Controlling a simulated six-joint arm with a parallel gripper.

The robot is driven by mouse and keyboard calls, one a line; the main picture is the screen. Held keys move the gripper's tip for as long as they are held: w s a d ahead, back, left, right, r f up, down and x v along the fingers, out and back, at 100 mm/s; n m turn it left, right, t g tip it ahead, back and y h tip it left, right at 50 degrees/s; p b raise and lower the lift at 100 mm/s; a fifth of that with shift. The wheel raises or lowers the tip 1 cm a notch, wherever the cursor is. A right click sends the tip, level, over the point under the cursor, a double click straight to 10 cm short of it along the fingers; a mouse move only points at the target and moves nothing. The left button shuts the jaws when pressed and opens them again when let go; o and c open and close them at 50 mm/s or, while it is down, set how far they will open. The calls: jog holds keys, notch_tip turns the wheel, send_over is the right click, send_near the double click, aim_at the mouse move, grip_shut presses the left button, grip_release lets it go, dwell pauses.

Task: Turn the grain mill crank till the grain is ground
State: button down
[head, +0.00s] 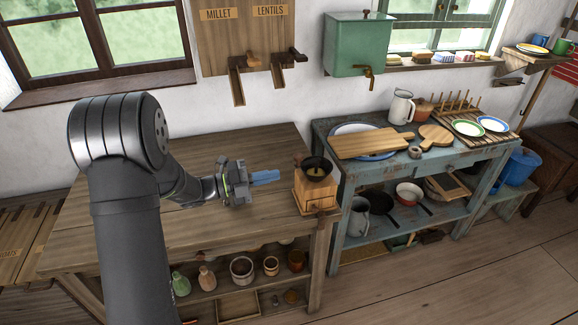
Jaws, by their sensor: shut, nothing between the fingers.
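The grain mill (316,193) is a wooden box with a small dark knob or handle low on its front. It stands upright at the right end of the wooden table. A dark round hopper (316,167) sits on its top. I cannot clearly make out the crank or the grain inside. My gripper (276,176) has blue fingers, shut and empty. It is over the table to the left of the mill, pointing toward it, with a small gap between them.
The wooden table (150,235) is largely clear on top, with jars and bowls on the shelf below. A blue-grey bench (345,175) with boards and plates stands to the right. Wooden dispensers (237,80) and a green tank (357,45) hang on the wall behind.

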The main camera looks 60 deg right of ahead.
aim_at(295, 158)
jog(key=f+x, duration=0.1)
jog(key=x, duration=0.8)
jog(key=shift+w+d+r, duration=0.1)
jog(key=shift+w+d, duration=0.45)
jog(key=shift+w, duration=0.2)
jog(key=shift+w+d+r, duration=0.1)
jog(key=shift+w+d, duration=0.45)
jog(key=shift+w, duration=0.25)
jog(key=shift+w+d, duration=0.3)
jog(key=shift+w, duration=0.2)
jog(key=shift+w+d, duration=0.25)
jog(key=shift+w, duration=0.3)
jog(key=shift+s+a, duration=0.1)
